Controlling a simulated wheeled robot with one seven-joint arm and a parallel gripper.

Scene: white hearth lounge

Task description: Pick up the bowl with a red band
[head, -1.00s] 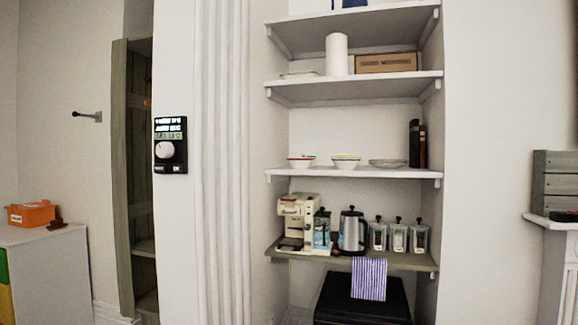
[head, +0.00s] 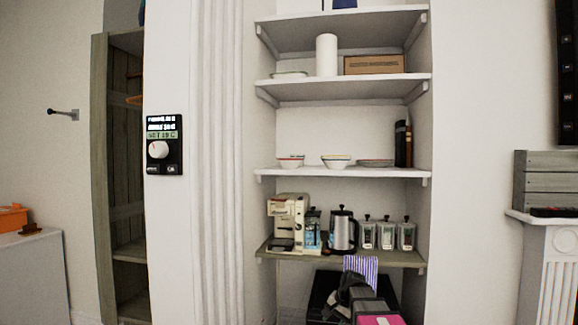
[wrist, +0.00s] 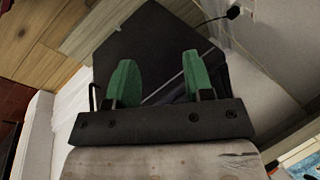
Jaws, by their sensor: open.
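A small white bowl with a reddish band (head: 291,161) stands upright at the left of the middle shelf (head: 340,172) in the head view. A second white bowl (head: 336,161) with a dark, perhaps greenish rim stands to its right. Both are small, so the band colours are hard to make out. My gripper (wrist: 159,80) shows in the wrist view with two green fingers apart and nothing between them. In the head view my arm is low at the front, well below the bowls. No bowl shows in the wrist view.
A shallow dish (head: 375,163) and dark books (head: 403,143) stand right of the bowls. The shelf below holds a coffee maker (head: 287,222), a kettle (head: 343,231) and several jars (head: 387,235). Side walls bound the alcove.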

